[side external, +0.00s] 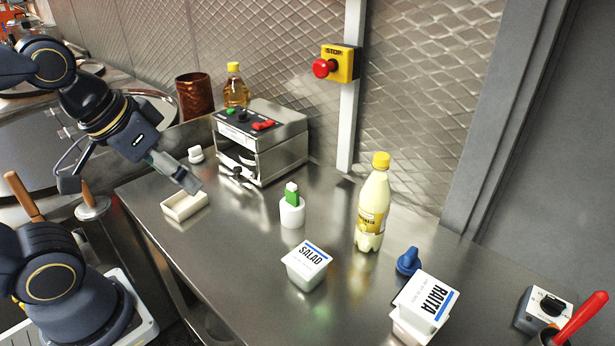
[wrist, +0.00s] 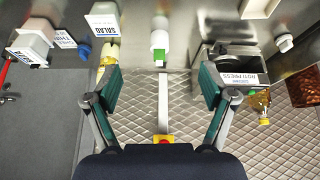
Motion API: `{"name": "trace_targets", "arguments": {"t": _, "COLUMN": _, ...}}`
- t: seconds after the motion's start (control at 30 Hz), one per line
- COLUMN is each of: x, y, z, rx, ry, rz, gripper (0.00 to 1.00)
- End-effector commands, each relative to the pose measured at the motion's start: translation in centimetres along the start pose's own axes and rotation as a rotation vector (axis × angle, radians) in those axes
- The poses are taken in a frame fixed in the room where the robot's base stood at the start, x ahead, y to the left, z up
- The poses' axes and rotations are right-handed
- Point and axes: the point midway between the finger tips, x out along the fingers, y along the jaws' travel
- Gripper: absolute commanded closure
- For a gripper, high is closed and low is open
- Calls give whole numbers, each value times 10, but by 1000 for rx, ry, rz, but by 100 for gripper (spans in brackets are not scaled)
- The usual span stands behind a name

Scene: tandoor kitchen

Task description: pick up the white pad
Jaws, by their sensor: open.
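An off-white, low rectangular piece (side external: 184,206), the likeliest match for the white pad, lies on the steel counter near its left end. In the wrist view a pale piece that looks the same (wrist: 258,8) is cut by the top edge, right of my fingers. My gripper (side external: 194,186) shows in the side view just above and in front of the pad's far right end; whether it touches cannot be told. In the wrist view my gripper (wrist: 160,72) has its two fingers wide apart, with nothing held between them.
A steel press (side external: 262,145) stands behind the pad, with a small white knobbed item (side external: 196,155) beside it. A white holder with a green-and-white item (side external: 292,210), a salad tub (side external: 307,265), a yellow-capped bottle (side external: 373,205) and a raita tub (side external: 424,303) stand rightward. Counter between is clear.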

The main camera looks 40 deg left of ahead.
Motion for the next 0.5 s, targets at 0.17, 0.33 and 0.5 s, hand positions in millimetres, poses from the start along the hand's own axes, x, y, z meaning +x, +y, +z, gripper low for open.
{"name": "trace_targets", "arguments": {"t": 0.17, "x": -16, "y": 8, "z": -18, "rx": -337, "ry": 30, "rz": 45, "gripper": 17}}
{"name": "trace_targets", "arguments": {"t": 0.33, "x": -37, "y": 6, "z": -85, "rx": -925, "ry": 20, "rz": 123, "gripper": 17}}
{"name": "trace_targets", "arguments": {"t": 0.5, "x": -28, "y": -46, "z": -173, "rx": -1642, "ry": -26, "rz": 143, "gripper": 17}}
